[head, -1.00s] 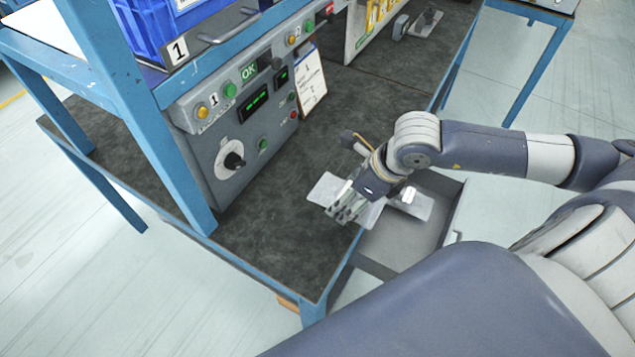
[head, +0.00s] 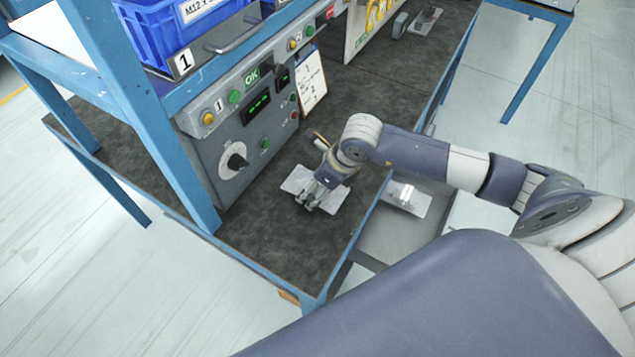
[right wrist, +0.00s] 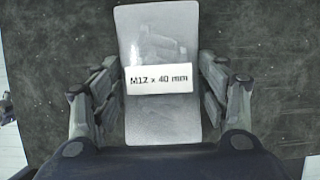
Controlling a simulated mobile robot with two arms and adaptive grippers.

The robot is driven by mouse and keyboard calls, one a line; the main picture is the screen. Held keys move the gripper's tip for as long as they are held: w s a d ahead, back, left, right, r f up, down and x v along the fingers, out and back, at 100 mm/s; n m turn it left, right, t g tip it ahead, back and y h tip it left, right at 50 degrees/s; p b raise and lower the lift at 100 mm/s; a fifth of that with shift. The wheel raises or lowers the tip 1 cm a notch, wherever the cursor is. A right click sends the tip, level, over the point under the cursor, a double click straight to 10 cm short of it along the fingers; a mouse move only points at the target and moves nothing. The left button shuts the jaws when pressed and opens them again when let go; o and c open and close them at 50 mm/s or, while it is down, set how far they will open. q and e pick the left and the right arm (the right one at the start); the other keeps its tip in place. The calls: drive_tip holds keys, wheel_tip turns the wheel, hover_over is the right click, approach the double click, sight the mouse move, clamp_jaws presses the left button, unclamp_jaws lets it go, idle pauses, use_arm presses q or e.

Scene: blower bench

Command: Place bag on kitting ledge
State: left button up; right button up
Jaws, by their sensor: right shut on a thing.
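My right gripper (head: 312,196) is over the dark bench top (head: 262,235), in front of the grey control panel. It is shut on a pale, flat bag (head: 297,178). In the right wrist view the bag (right wrist: 158,115) lies lengthwise between the two fingers and bears a white label reading "M12 x 40 mm". The bag is low over the dark surface; I cannot tell whether it touches it. No surface is marked as the kitting ledge. My left gripper is not in view.
Another clear bag (head: 408,200) lies at the open grey drawer (head: 385,240) below the bench's front edge. The control panel (head: 240,125) and a blue post (head: 170,150) stand behind and to the left. A clipboard (head: 311,80) leans at the panel. Bench top left of the gripper is clear.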

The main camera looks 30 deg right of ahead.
drive_tip(key=o, duration=1.4)
drive_tip(key=b+v, duration=0.1)
drive_tip(key=v, duration=1.1)
drive_tip(key=shift+s, duration=0.1)
